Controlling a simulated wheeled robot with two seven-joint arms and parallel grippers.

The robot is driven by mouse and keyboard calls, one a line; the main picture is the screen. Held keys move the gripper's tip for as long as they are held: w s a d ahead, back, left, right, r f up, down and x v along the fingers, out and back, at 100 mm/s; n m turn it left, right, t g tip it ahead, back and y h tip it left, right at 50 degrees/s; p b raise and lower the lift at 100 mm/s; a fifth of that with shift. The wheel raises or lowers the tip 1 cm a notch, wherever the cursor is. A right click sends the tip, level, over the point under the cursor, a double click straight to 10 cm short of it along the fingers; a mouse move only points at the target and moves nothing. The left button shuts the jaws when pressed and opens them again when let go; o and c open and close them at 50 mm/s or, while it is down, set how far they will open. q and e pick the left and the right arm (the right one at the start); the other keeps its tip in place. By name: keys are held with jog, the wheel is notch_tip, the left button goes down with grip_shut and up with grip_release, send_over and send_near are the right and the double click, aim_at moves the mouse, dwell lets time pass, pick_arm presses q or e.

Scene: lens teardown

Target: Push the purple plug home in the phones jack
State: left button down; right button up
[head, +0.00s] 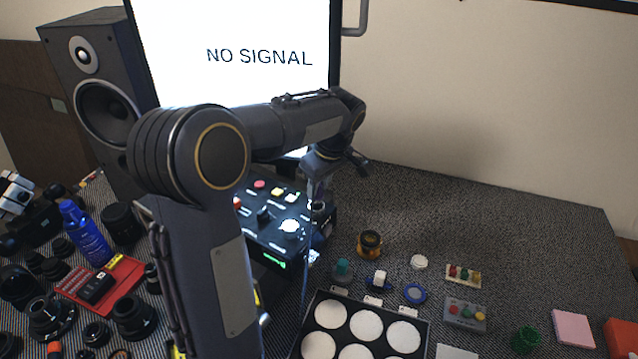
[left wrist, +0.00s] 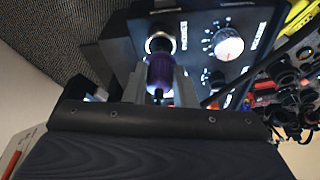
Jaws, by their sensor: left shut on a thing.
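The purple plug (left wrist: 159,75) shows in the left wrist view between the fingers of my left gripper (left wrist: 160,88), which is shut on it. Its front end points at a round, bright-rimmed jack (left wrist: 158,43) on the dark control box (left wrist: 195,22). The plug's tip is hidden at the jack, so I cannot tell how deep it sits. In the head view, my left gripper (head: 318,183) is at the right side of the control box (head: 262,217), and the plug is too small to make out there. My right gripper is not in view.
A tray with round white wells (head: 330,314) stands in front of the box. An amber-ringed lens part (head: 369,243) and a small button block (head: 465,313) lie to the right. A blue bottle (head: 86,234) and a speaker (head: 100,95) stand left. The mat at back right is clear.

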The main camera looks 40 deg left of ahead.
aim_at(320, 191)
pick_arm(q)
jog(key=shift+f+b, duration=1.15)
jog(key=shift+f, duration=0.4)
dwell(0.5)
jog(key=c, duration=1.1)
grip_release()
jog(key=shift+r, duration=0.1)
jog(key=v, duration=0.7)
jog(key=shift+r, duration=0.3)
jog(key=shift+s+d, duration=0.1)
jog(key=shift+d, duration=0.05)
